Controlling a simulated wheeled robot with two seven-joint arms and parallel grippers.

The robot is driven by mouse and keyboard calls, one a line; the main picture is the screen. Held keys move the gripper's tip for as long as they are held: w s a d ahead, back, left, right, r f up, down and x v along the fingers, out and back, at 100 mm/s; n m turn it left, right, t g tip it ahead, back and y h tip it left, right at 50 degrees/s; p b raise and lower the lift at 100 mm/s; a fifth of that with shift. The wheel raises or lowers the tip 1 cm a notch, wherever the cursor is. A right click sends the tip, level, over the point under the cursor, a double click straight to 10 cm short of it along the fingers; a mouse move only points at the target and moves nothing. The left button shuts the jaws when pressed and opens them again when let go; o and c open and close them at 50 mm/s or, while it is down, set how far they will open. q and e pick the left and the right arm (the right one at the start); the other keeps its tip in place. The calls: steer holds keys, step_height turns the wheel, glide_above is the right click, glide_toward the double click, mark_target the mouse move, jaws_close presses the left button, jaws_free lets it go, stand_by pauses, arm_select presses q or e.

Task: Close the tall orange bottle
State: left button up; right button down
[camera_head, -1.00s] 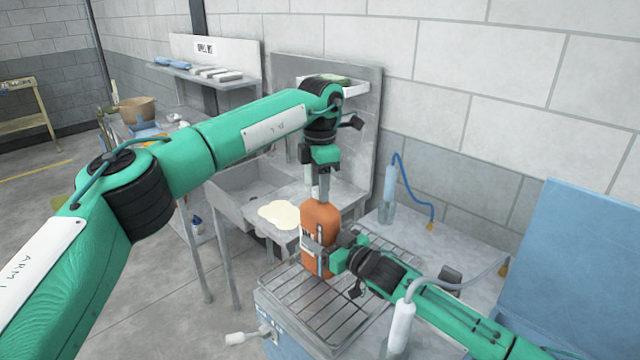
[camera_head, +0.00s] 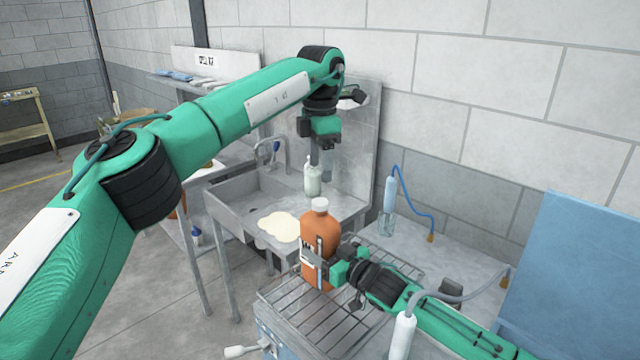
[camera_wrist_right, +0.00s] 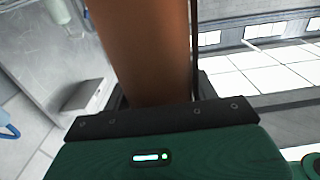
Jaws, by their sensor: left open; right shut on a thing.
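The tall orange bottle (camera_head: 320,232) stands upright on the wire rack (camera_head: 300,310). A white cap (camera_head: 320,205) sits on its neck; I cannot tell how tightly. My left gripper (camera_head: 321,168) is open, pointing down, above the cap and apart from it. My right gripper (camera_head: 317,259) is shut around the bottle's body from the right. In the right wrist view the bottle's orange side (camera_wrist_right: 145,50) fills the space between the fingers; its top is out of that view.
A pale bottle (camera_head: 312,182) shows behind my left gripper by the sink (camera_head: 240,205). A cream puddle-like patch (camera_head: 280,226) lies left of the orange bottle. A tube with a blue hose (camera_head: 389,205) stands behind right. A blue panel (camera_head: 570,270) bounds the right.

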arm_select(q)
step_height(320, 180, up, 4)
steer(key=shift+f, duration=0.2)
arm_select(e)
steer(key=shift+c, duration=1.8)
jaws_free()
